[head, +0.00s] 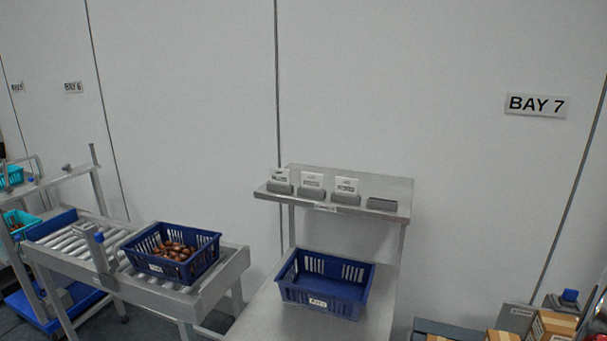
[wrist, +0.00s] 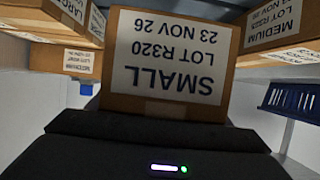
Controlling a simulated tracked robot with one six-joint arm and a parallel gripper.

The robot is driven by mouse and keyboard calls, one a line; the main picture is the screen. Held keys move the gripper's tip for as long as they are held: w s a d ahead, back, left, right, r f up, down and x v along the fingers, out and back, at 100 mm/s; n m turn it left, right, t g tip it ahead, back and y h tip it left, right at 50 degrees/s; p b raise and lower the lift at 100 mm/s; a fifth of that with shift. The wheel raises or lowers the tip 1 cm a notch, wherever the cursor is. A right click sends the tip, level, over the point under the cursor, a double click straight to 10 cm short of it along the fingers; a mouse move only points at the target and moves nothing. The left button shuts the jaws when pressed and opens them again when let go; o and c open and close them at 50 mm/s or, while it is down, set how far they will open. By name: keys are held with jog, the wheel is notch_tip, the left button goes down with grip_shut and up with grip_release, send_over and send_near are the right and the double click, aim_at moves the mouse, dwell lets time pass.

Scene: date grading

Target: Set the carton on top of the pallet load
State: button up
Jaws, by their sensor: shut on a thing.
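In the wrist view, a brown carton (wrist: 225,100) fills the middle; its white label reads SMALL, LOT R320, 23 NOV 26, upside down in the picture. My black gripper (wrist: 150,122) is shut on it at the lower part of that picture. The carton's far side and its underside are hidden. In the head view, several brown cartons show cut off at the bottom right corner, one of them a taped carton (head: 556,322). I cannot tell from there which belong to the pallet load, and my gripper is not clear in that view.
In the wrist view, a MEDIUM carton (wrist: 272,22) is at upper right and a LARGE carton (wrist: 75,12) at upper left. The head view shows an empty blue crate (head: 340,300) on a steel bench and a crate of dates (head: 205,262) on a roller conveyor.

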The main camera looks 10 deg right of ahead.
jog(key=shift+s+d+f+m+h, duration=0.15)
jog(key=shift+s+m+h, duration=0.15)
jog(key=shift+s+h, duration=0.1)
jog(key=w+a+r+n+y, duration=0.1)
jog(key=w+a+r, duration=0.35)
jog(key=a, duration=0.35)
jog(key=w+a+r, duration=0.3)
jog(key=w+a, duration=0.2)
jog(key=a, duration=0.3)
jog(key=w+a+r+n+y, duration=0.1)
jog(key=w+a+r, duration=0.2)
jog(key=w+a, duration=0.3)
jog(key=w+a+r+n+y, duration=0.1)
jog(key=a+r, duration=0.2)
jog(key=a, duration=0.6)
jog(key=w+a+r+n+t+y, duration=0.1)
jog(key=w+a+r+n+y, duration=0.1)
jog(key=a, duration=0.8)
jog(key=w+a+r+n+y, duration=0.1)
jog(key=a+r, duration=0.3)
jog(key=a, duration=0.5)
jog(key=shift+w+a+r+t+y, duration=0.15)
jog(key=shift+a+r+t+y, duration=0.2)
jog(key=shift+y, duration=0.25)
jog(key=shift+d, duration=0.1)
jog(key=s+f, duration=0.5)
jog(key=f, duration=0.1)
jog(key=shift+f, duration=0.2)
